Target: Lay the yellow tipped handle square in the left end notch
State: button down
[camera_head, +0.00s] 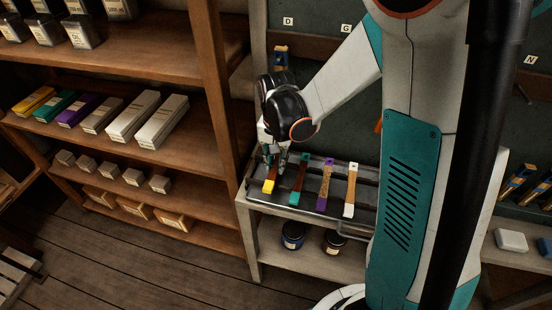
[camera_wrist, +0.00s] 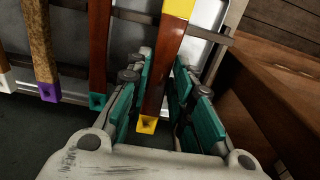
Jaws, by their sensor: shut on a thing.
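The yellow tipped handle (camera_head: 272,174) has a red-brown shaft, and it also shows in the wrist view (camera_wrist: 163,65) with yellow at both ends. My gripper (camera_head: 276,161) is shut on its shaft, with teal finger pads on either side in the wrist view (camera_wrist: 161,76). The handle lies at the left end of the dark tray rack (camera_head: 330,214), left of the teal tipped handle (camera_head: 299,190). In the wrist view the handle crosses over the rack's rail (camera_wrist: 135,16). The left end notch is hidden under the handle and fingers, so I cannot tell whether the handle is seated.
A purple tipped handle (camera_head: 324,188) and a white tipped handle (camera_head: 350,191) lie farther right on the rack. A wooden shelf unit (camera_head: 207,75) stands close on the left. Jars (camera_head: 292,235) stand on the shelf below.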

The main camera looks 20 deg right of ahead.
jog(key=shift+f+b, duration=0.95)
jog(key=shift+f, duration=0.25)
dwell(0.5)
jog(key=c, duration=1.3)
grip_release()
jog(key=o, duration=0.4)
jog(key=shift+c, duration=0.2)
jog(key=shift+r, duration=0.1)
jog(key=shift+r+p, duration=2.45)
jog(key=shift+r, duration=1)
